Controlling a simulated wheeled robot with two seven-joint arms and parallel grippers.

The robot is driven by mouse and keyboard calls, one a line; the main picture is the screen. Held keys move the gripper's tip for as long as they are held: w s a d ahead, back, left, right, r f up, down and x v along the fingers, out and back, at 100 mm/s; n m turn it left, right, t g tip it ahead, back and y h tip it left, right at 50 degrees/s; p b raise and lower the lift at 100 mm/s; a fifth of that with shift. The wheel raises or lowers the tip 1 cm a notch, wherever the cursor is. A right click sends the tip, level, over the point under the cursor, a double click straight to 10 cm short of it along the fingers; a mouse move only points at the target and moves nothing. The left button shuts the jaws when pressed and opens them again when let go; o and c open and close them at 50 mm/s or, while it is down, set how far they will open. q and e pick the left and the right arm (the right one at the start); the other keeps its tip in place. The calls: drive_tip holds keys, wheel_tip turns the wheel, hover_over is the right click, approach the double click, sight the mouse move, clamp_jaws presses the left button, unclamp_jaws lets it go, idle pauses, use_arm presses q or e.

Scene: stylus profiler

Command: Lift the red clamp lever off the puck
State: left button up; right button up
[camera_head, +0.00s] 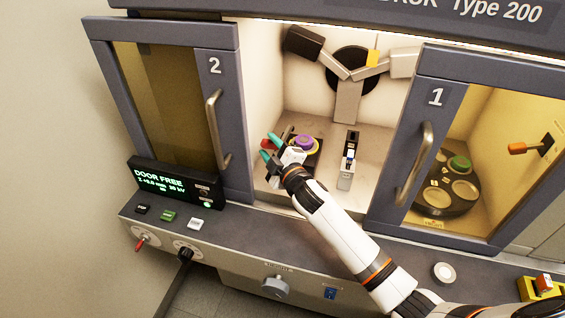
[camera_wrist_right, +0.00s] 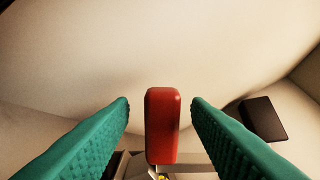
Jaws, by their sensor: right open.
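The red clamp lever (camera_wrist_right: 162,125) stands between the two green fingers of my right gripper (camera_wrist_right: 160,105) in the right wrist view, with a gap on each side. In the head view a small red part of the lever (camera_head: 266,142) shows beside the fingertips. My right gripper (camera_head: 268,150) is open and reaches into the open middle chamber. The purple puck (camera_head: 304,142) sits on a dark holder (camera_head: 314,158) just to the right of the fingers. The lever's lower end is hidden in both views. My left gripper is not in view.
Door 2 (camera_head: 230,110) stands left of the opening and door 1 (camera_head: 412,150) right of it. A metal block with a slider (camera_head: 347,165) stands right of the holder. A dark round mount with arms (camera_head: 350,72) hangs at the back wall.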

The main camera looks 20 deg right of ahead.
drive_tip(key=s+d+b, duration=0.1)
drive_tip(key=s+d, duration=0.1)
drive_tip(key=s, duration=0.8)
